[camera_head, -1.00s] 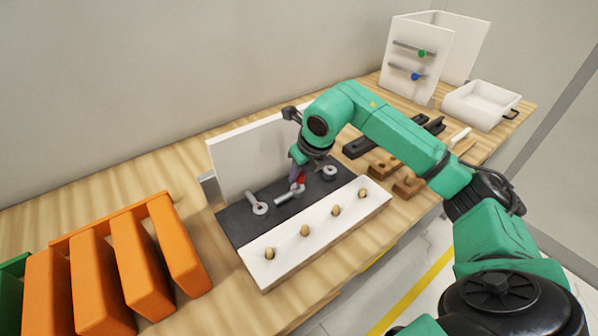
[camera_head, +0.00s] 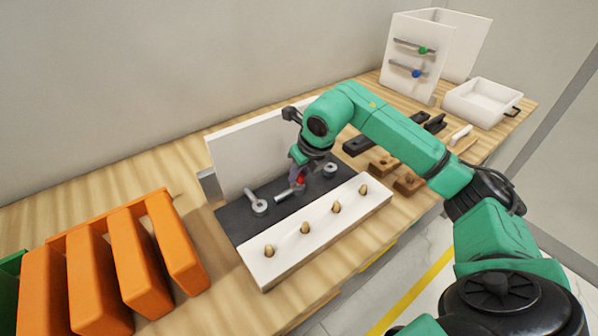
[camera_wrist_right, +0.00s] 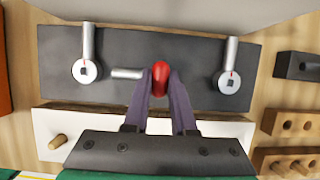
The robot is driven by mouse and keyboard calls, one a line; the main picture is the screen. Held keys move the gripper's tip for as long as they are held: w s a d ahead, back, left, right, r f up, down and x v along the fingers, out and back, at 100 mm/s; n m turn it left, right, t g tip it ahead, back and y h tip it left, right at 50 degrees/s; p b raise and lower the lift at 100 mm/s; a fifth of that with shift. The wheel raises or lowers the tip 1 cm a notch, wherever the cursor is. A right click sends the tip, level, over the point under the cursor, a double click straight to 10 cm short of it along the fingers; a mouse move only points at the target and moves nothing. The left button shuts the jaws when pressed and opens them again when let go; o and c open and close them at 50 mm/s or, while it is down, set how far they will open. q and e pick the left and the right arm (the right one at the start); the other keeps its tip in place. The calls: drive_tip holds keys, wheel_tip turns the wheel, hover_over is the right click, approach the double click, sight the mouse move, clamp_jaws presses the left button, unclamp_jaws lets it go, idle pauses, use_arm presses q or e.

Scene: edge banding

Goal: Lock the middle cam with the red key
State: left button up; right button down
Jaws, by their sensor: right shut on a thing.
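My right gripper (camera_head: 299,178) is shut on the red key (camera_wrist_right: 160,78), with its purple fingers on either side of the key's red head. The red key also shows in the head view (camera_head: 301,180). It stands over the middle cam (camera_head: 296,190), whose round body is mostly hidden under the key and fingers. The middle cam's silver lever (camera_wrist_right: 127,73) points left in the wrist view. The left cam (camera_wrist_right: 87,70) and right cam (camera_wrist_right: 229,80) have their levers pointing up there. How deep the key sits is hidden. My left gripper is out of view.
The cams lie on a dark plate (camera_head: 239,220) behind a white strip (camera_head: 285,257) with several wooden pegs. A white upright panel (camera_head: 245,160) stands behind. Orange bins (camera_head: 140,265) are at left; wooden blocks (camera_head: 408,183) and a white tray (camera_head: 482,102) at right.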

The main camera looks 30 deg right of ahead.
drive_tip(key=shift+f, duration=0.25)
idle(0.4)
